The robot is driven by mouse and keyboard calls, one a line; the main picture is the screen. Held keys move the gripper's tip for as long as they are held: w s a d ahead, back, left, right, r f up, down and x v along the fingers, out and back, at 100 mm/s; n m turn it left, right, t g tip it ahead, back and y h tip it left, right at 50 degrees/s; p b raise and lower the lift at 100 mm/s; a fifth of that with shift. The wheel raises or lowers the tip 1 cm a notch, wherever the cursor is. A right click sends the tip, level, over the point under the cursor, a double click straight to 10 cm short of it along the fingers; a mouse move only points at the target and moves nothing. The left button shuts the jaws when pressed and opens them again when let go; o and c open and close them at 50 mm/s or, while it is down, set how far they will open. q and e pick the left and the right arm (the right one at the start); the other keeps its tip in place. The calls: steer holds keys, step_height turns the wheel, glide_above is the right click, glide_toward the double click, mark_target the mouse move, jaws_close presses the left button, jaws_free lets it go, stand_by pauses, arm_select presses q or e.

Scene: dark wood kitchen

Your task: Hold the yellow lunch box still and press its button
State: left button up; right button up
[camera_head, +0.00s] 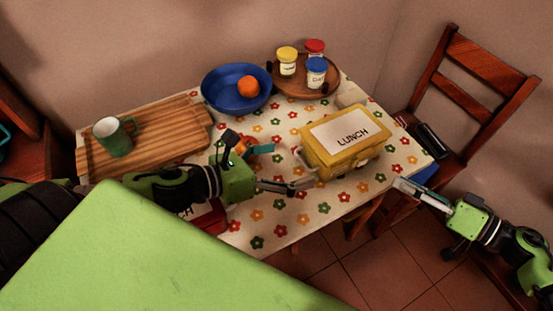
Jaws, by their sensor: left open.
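The yellow lunch box (372,154) stands near the right end of the flowered table, its lid down and a white "LUNCH" label on top. A pale handle shows at its left end. I cannot make out its button. My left gripper (289,168) is open and empty, left of the box. Its lower finger reaches close to the box's left front corner; I cannot tell if it touches. My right gripper (408,188) is off the table's right front edge, apart from the box. Its finger points left toward the table; its other finger is not clear.
A red box (207,218) is partly hidden under my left arm. A wooden board (165,140) holds a green mug (114,137). A blue bowl (222,88) with an orange fruit and a round tray (284,89) with three jars stand behind. A wooden chair (470,92) stands right.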

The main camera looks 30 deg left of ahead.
mark_target(312, 154)
arm_select(q)
steer(key=a+m, duration=0.1)
steer(key=a+f+m+y, duration=0.1)
steer(key=m, duration=0.1)
steer(key=shift+w+a, duration=0.15)
steer(key=shift+a, duration=0.25)
steer(key=x, duration=1.3)
steer(key=shift+d+f, duration=0.3)
steer(key=shift+f, duration=0.05)
steer(key=shift+c, duration=0.4)
steer(key=c, duration=1)
steer(key=shift+o, duration=0.2)
arm_select(e)
steer(key=shift+s, duration=0.15)
jaws_close()
steer(key=s+d+f+m+t, duration=0.2)
steer(key=s+m+t, duration=0.3)
steer(key=m, duration=0.7)
steer(key=shift+s+d+f+m, duration=0.15)
steer(key=shift+s+d+m, duration=0.15)
steer(key=shift+d, duration=0.2)
